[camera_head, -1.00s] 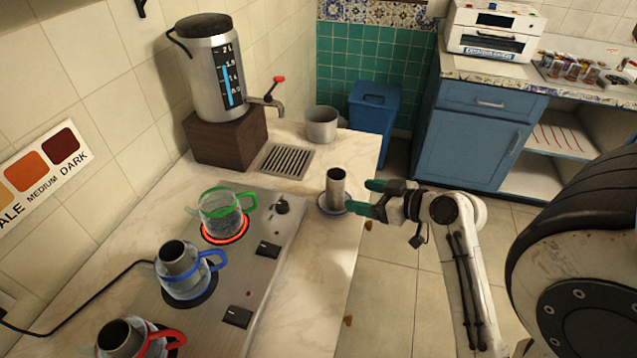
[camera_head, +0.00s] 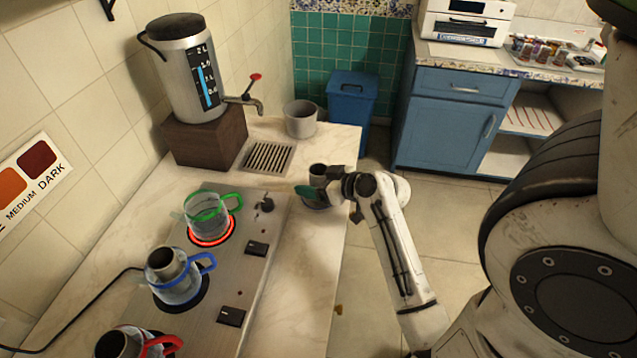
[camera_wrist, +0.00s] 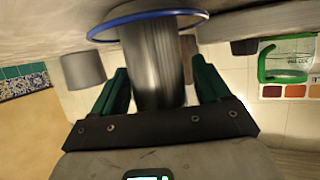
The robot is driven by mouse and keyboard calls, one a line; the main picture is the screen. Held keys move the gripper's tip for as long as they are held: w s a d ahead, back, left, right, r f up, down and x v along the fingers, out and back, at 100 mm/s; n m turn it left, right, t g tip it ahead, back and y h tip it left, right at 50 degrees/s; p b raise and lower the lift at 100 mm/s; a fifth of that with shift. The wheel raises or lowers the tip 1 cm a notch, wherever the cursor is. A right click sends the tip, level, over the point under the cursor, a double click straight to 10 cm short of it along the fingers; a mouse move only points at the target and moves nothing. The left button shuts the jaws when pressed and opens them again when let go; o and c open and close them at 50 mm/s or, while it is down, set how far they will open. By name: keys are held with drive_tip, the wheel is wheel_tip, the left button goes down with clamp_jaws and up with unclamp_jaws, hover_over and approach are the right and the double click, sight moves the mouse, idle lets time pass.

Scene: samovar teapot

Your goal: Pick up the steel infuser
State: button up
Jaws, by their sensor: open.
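The steel infuser (camera_head: 318,171) is an upright cylinder on a blue-rimmed saucer (camera_head: 313,204) near the right edge of the marble counter. In the head view my gripper (camera_head: 318,190) is in front of it and hides its lower part. In the wrist view the infuser (camera_wrist: 155,65) stands between the two green fingers of my gripper (camera_wrist: 158,88), with a gap visible on each side. The fingers are open. The saucer's blue rim (camera_wrist: 148,14) shows at the top of that view.
A hob with green-handled (camera_head: 207,214), blue-handled (camera_head: 178,275) and red-handled (camera_head: 150,345) glass pots stands to the left; the burner under the green-handled pot glows red. A grey cup (camera_head: 300,118), drip grate (camera_head: 267,157) and large dispenser (camera_head: 188,75) are behind. Open floor lies to the right.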

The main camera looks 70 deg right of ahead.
drive_tip(key=shift+w+f, duration=0.1)
drive_tip(key=shift+w, duration=0.05)
drive_tip(key=c, duration=1)
drive_tip(key=shift+c, duration=0.2)
